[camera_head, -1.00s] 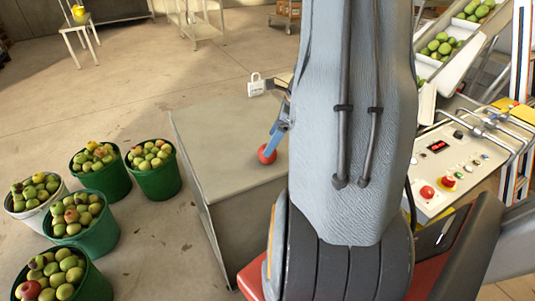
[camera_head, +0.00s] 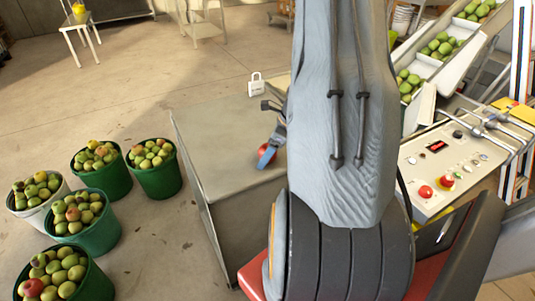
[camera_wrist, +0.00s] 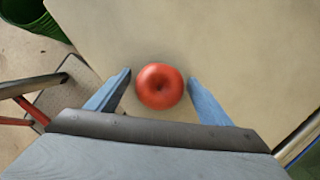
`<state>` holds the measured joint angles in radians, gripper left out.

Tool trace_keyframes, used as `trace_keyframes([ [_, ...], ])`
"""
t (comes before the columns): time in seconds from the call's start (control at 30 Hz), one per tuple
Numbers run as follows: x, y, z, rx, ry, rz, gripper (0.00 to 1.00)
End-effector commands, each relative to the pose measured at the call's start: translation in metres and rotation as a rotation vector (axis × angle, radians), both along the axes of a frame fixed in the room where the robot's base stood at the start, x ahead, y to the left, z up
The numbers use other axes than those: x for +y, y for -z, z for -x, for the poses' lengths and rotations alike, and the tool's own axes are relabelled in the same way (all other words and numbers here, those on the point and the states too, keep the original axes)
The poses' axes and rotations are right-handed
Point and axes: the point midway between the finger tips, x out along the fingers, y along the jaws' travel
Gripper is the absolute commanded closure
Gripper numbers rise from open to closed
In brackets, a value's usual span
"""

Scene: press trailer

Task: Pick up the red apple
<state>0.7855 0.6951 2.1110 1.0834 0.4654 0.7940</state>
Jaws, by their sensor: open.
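The red apple (camera_wrist: 160,87) lies on the bare top of a grey table in the wrist view. My gripper (camera_wrist: 158,80) is open, with one blue finger to the left of the apple and one to its right. A small gap shows between the apple and each finger. In the head view the apple (camera_head: 264,152) is partly hidden behind a blue finger of my gripper (camera_head: 268,156). The grey table (camera_head: 215,120) is otherwise clear around it, and my arm hides its right part.
Several buckets of apples, such as a green one (camera_head: 110,182), stand on the floor to the left. A white padlock-shaped object (camera_head: 256,86) is just behind the table. A control panel (camera_head: 450,165) and apple chutes (camera_head: 450,72) are on the right.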

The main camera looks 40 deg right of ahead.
Motion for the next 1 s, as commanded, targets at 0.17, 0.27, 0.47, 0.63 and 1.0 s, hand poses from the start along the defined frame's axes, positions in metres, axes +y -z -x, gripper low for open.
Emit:
trace_keyframes([
  [0.17, 0.0, 0.0, 0.0, 0.0, -0.001, 0.0, 0.36],
  [0.27, 0.0, 0.0, 0.0, 0.0, -0.001, 0.0, 0.53],
  [0.47, 0.0, -0.001, 0.0, 0.0, -0.001, 0.0, 0.73],
  [0.63, 0.0, -0.002, 0.0, 0.0, -0.002, 0.001, 0.73],
  [1.0, -0.001, -0.042, -0.001, -0.004, -0.002, 0.003, 0.73],
])
